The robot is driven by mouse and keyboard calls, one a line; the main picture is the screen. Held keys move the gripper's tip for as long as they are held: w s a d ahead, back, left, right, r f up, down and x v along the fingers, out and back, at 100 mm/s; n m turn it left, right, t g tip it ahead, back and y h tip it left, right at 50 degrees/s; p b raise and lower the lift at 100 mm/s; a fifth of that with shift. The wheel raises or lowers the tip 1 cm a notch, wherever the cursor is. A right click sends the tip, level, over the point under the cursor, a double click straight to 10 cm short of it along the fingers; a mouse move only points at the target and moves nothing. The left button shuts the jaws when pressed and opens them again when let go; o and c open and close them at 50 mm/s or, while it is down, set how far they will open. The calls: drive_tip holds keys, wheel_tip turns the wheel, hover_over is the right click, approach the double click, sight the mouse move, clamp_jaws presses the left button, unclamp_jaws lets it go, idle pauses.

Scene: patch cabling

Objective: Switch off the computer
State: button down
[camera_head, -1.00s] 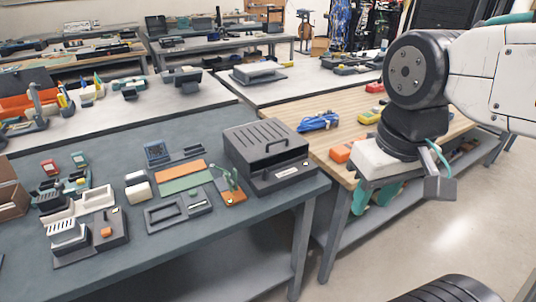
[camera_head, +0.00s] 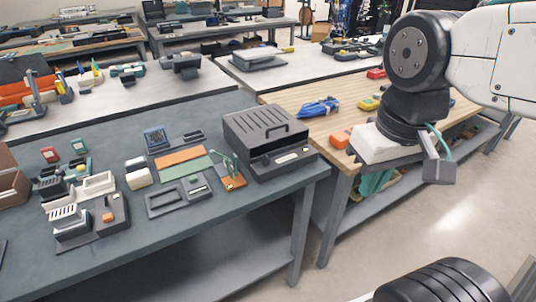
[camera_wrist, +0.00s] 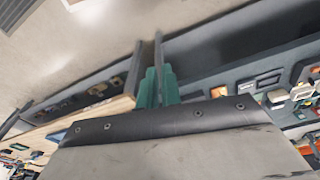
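A dark grey box-shaped case (camera_head: 268,135) with a slotted top, a handle and a front recess sits on the right end of the grey-blue bench (camera_head: 255,215). It looks like the computer, but I cannot make out a power switch or its state.
Small devices, trays and an orange-and-green board (camera_head: 183,163) lie left of the case. The wooden bench (camera_head: 300,95) behind it holds a blue cable bundle (camera_head: 319,107) and an orange block (camera_head: 340,139). Open floor (camera_head: 450,225) lies at the lower right.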

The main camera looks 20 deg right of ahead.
drive_tip(key=f, duration=0.1)
drive_tip(key=m+g, duration=0.1)
drive_tip(key=m, duration=1.4)
hover_over(272, 163)
wheel_tip(272, 163, down, 5)
drive_tip(key=shift+a+m, duration=0.1)
drive_tip(key=shift+m, duration=0.2)
wheel_tip(272, 163, down, 10)
drive_tip(key=shift+r, duration=0.1)
